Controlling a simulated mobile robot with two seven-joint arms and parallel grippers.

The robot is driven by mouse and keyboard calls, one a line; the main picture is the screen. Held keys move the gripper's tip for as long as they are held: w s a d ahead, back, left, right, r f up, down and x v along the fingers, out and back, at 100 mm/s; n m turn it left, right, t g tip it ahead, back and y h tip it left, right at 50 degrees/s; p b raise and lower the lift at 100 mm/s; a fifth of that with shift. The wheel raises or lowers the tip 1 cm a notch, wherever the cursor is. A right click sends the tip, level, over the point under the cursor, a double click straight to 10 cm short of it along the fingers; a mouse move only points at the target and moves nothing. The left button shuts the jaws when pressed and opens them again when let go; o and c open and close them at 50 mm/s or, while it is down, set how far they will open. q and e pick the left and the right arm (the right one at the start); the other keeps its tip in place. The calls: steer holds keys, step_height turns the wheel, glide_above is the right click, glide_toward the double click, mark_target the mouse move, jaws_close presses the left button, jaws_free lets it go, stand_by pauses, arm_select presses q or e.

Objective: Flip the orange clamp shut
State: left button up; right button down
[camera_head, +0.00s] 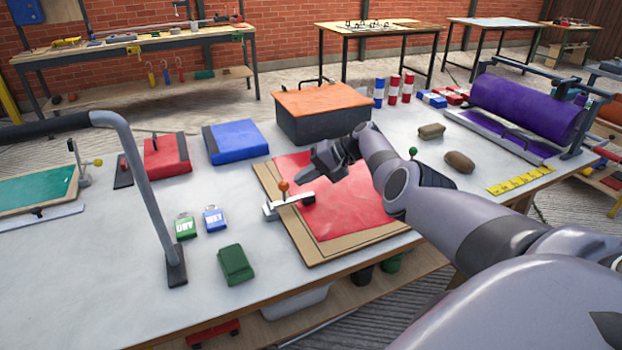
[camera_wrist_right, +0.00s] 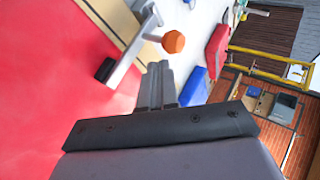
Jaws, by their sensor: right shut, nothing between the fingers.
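The orange clamp has a round orange knob (camera_head: 283,186) and a pale metal bar (camera_head: 290,201). It sits at the left edge of a tan board (camera_head: 275,205) carrying a red sheet (camera_head: 350,205). The bar reaches over the sheet and ends in a black pad (camera_head: 308,198); I cannot tell whether the pad presses down. The knob stands up above the bar. In the right wrist view the orange knob (camera_wrist_right: 173,41) is just beyond my fingertips, apart from them. My right gripper (camera_head: 325,160) is shut and empty, above the sheet, right of and behind the knob. My left gripper is out of view.
A green-knobbed clamp (camera_head: 412,152) is at the board's right, behind my right arm. An orange-topped box (camera_head: 322,108) stands behind the board. A bent grey bar (camera_head: 145,180) rises farther left.

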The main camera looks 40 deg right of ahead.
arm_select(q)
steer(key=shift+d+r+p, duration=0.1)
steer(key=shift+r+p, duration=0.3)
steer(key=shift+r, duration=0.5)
arm_select(e)
steer(key=s+d+r, duration=0.3)
steer(key=s+d, duration=0.2)
steer(key=d, duration=0.2)
steer(key=shift+s+r, duration=0.25)
steer(key=shift+s, duration=0.15)
steer(key=shift+d, duration=0.1)
